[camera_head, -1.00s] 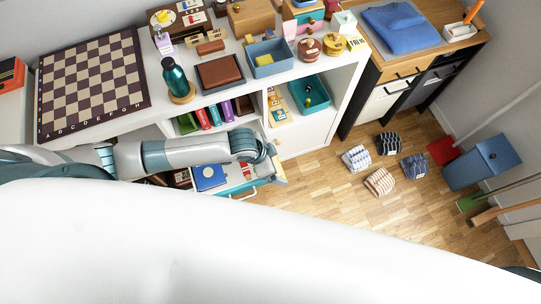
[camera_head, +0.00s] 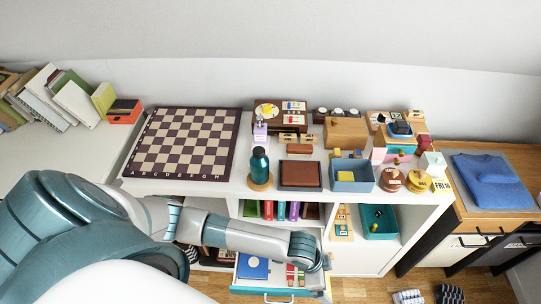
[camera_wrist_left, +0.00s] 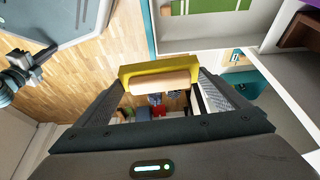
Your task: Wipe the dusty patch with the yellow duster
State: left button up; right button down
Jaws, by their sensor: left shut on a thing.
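The yellow duster (camera_wrist_left: 158,70), with its pale wooden handle (camera_wrist_left: 160,82), is between the fingers of my left gripper (camera_wrist_left: 158,88) in the left wrist view. The gripper is shut on it. In the head view my left arm reaches over the open drawer (camera_head: 266,291), and its wrist is at the drawer's right end. The fingers and duster are not clear there. I cannot make out the dusty patch in either view. A dark gripper, apparently my right one (camera_wrist_left: 34,62), shows at the left of the wrist view; its opening is unclear.
The white shelf unit's top holds a chessboard (camera_head: 185,142), a teal bottle (camera_head: 259,168), a brown box (camera_head: 301,174) and a blue-grey bin (camera_head: 352,175). A teal tray (camera_head: 381,222) sits in a compartment below. Folded blue cloth (camera_head: 490,181) lies on the right cabinet.

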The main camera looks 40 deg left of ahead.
pick_arm(q)
jog(key=w+a+r+n+y, duration=0.1)
jog(key=w+a+r+n, duration=0.2)
jog(key=r, duration=0.5)
jog(key=w+a+r+n+t+y, duration=0.1)
jog(key=w+a+r+n, duration=0.2)
jog(key=r, duration=0.6)
jog(key=w+a+r+n+t+y, duration=0.1)
jog(key=w+a+r+n, duration=0.2)
jog(key=a+r, duration=0.3)
notch_tip(320, 180, up, 2)
jog(key=shift+w+a+r+n+y, duration=0.25)
jog(key=shift+w+a+n+y, duration=0.1)
jog(key=shift+n, duration=0.45)
